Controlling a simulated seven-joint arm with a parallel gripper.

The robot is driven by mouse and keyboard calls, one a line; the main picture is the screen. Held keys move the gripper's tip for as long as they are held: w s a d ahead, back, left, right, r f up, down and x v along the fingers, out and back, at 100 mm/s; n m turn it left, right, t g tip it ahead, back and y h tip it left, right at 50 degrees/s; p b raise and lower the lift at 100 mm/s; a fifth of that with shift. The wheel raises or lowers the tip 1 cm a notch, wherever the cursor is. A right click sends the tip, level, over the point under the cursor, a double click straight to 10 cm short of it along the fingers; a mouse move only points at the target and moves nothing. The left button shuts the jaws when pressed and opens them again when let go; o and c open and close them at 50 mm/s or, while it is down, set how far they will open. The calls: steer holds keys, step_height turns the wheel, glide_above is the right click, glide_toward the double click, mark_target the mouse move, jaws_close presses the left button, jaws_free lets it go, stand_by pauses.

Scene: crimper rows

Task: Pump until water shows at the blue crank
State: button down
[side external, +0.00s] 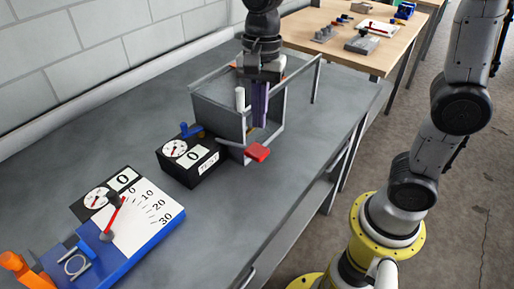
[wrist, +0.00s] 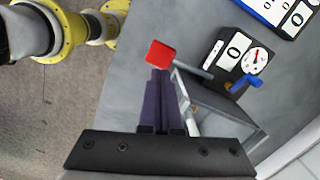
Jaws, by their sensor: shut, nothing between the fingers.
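The blue crank (side external: 190,130) sits at the back of a black box (side external: 190,168) with a round dial and a counter reading 0. The crank also shows in the wrist view (wrist: 253,81). Beside the box stands a grey box-like frame (side external: 218,125) with a white upright cylinder (side external: 240,98). A lever with a red end pad (side external: 257,152) sticks out at its front; the pad shows in the wrist view (wrist: 160,54). My gripper (side external: 259,122) points down by the frame, purple fingers shut and empty, near the red pad. Contact cannot be told. No water is visible.
A blue-and-white panel (side external: 130,215) with a red pointer, a scale to 30 and a 0 counter lies at the front left. An orange handle (side external: 18,268) is at its near end. Another table (side external: 345,45) with parts stands behind. The grey bench between is clear.

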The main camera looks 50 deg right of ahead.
mark_target(258, 145)
steer(key=shift+s+a+f, duration=0.1)
steer(key=shift+a+f, duration=0.05)
steer(key=shift+f, duration=1.05)
steer(key=shift+a+f, duration=0.1)
steer(key=shift+f, duration=1.05)
steer(key=shift+f, duration=2.2)
steer(key=shift+w+d, duration=0.15)
steer(key=shift+w, duration=0.05)
steer(key=d, duration=0.1)
steer(key=d+r, duration=0.1)
steer(key=shift+w+d, duration=0.3)
steer(key=shift+w, duration=0.1)
